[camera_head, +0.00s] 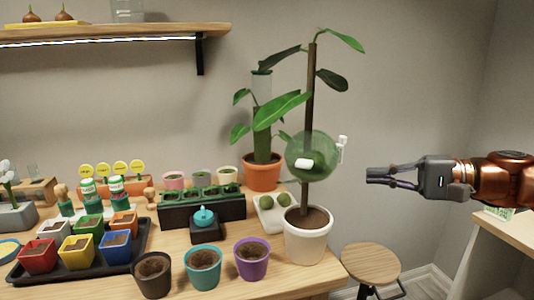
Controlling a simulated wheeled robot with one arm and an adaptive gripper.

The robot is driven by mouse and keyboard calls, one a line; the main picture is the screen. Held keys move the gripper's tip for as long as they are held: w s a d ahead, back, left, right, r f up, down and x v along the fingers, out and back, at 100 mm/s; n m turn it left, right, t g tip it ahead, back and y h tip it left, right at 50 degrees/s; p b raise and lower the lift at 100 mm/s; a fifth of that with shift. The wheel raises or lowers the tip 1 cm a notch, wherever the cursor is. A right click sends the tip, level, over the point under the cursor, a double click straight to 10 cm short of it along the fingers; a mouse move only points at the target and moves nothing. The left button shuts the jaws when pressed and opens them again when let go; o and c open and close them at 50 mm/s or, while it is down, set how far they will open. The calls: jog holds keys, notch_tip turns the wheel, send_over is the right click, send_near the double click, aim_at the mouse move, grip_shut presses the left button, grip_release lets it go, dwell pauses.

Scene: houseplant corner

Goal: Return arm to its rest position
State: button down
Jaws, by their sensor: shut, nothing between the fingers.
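My gripper (370,175) reaches in from the right side, level and pointing left. Its fingers are shut with nothing between them. It hangs in free air to the right of the tall plant in the white pot (306,240), apart from it. A round green translucent ball (311,155) with white fittings sits around the plant's brown stem. A gap separates the fingertips from the ball and its white fitting.
The wooden table (215,285) holds several small pots, a black tray (75,268) of coloured pots, and a second plant in an orange pot (262,175). A wooden stool (371,262) stands below my gripper. A shelf (110,35) is upper left; a light counter (510,227) is at right.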

jog(key=s+a+f+n+g+h, duration=0.2)
jog(key=s+a+f+g+h, duration=0.1)
jog(key=s+a+f, duration=0.5)
jog(key=s+a+f+n+g+h, duration=0.1)
jog(key=s+a+f+g+h, duration=0.4)
jog(key=f, duration=0.5)
jog(key=s+d+f+n+h, duration=0.3)
jog(key=s+d+f+h, duration=0.55)
jog(key=s+f, duration=0.5)
notch_tip(320, 180, up, 24)
jog(key=s+y+p, duration=0.1)
jog(key=p, duration=2)
jog(key=shift+s+p, duration=0.25)
jog(key=shift+p, duration=0.1)
jog(key=shift+d, duration=0.1)
